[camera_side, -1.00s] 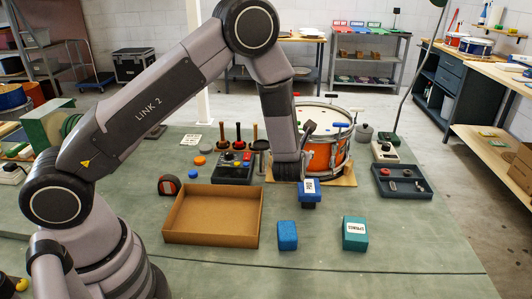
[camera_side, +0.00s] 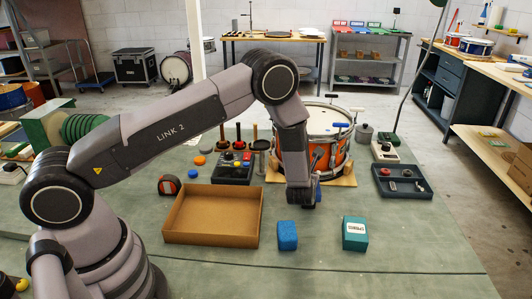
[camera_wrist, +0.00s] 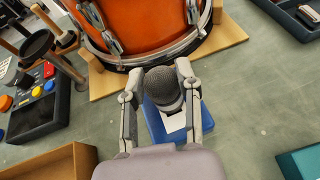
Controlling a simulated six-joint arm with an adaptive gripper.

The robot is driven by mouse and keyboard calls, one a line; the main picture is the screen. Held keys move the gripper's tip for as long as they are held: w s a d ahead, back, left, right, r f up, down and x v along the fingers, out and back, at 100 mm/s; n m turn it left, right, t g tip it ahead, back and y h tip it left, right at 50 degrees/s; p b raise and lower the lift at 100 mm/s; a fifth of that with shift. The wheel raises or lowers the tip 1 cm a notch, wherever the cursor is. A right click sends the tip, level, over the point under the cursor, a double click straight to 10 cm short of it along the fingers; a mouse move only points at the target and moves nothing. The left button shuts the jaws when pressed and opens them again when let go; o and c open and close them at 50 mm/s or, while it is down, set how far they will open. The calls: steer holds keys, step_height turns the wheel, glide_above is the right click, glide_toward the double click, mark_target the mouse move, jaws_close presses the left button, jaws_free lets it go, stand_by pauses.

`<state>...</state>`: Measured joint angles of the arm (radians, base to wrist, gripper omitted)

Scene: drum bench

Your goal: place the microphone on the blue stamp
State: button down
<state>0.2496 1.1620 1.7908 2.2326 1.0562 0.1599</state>
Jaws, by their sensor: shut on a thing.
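In the wrist view, my gripper (camera_wrist: 160,92) is shut on the microphone (camera_wrist: 163,86), its dark mesh head between the fingers. The blue stamp (camera_wrist: 155,125), with a white label, is directly beneath and partly hidden by the microphone. I cannot tell whether the microphone touches it. In the side view, my wrist hides the microphone and most of the stamp; a small blue part of the stamp (camera_side: 318,194) shows at the right of my wrist.
The orange drum (camera_side: 322,155) on its wooden board is close behind my gripper. An open cardboard box (camera_side: 212,240) is to the left. A blue block (camera_side: 287,236) and a teal box (camera_side: 355,234) stand in front. A dark tray (camera_side: 402,192) lies to the right.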

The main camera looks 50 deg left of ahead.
steer(key=c, duration=0.8)
jaws_free()
